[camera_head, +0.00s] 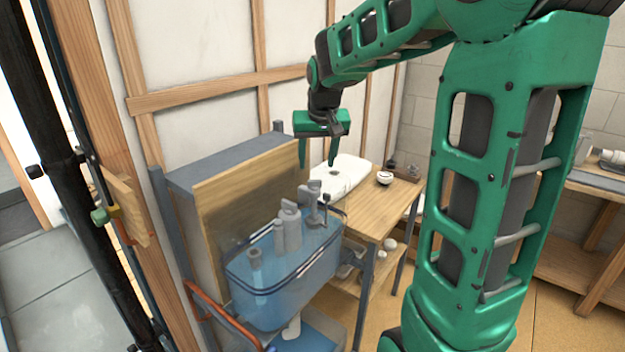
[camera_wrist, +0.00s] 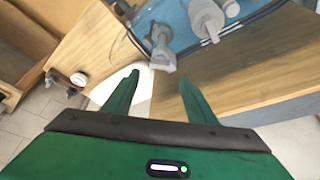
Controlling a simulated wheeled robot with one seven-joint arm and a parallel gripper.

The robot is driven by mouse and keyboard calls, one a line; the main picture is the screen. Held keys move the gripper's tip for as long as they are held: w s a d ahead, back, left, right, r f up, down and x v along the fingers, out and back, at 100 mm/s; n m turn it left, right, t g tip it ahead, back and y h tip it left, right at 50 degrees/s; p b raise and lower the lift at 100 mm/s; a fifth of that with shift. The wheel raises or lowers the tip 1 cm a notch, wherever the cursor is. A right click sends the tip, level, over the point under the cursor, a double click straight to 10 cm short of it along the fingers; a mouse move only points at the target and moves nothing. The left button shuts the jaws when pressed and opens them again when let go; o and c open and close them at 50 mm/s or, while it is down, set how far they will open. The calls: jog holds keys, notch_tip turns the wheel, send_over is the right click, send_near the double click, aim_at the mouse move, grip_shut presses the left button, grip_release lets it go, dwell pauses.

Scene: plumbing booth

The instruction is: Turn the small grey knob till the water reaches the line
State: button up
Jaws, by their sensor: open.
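A clear-walled tank (camera_head: 278,300) holds blue water, with several grey fittings standing in it. A dark blue line runs around its upper wall; I cannot tell exactly how the water level compares with it. The rightmost grey valve (camera_head: 313,194) has small grey parts at its top, but I cannot tell which is the knob. It also shows in the wrist view (camera_wrist: 162,60), just beyond the fingertips. My gripper (camera_head: 317,165) is open and empty, pointing down above the tank's back right end. Its two green fingers (camera_wrist: 158,77) are apart and appear to touch nothing.
A wooden board (camera_head: 235,205) in a blue-grey frame stands behind the tank. A white lid-like piece (camera_head: 345,172) and a small round pot (camera_head: 385,178) are on a wooden bench (camera_head: 385,205) to the right. An orange pipe (camera_head: 215,315) runs at the lower left.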

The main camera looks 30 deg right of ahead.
aim_at(315, 187)
jog(key=x, duration=0.8)
jog(key=shift+c, duration=0.7)
jog(key=c, duration=0.9)
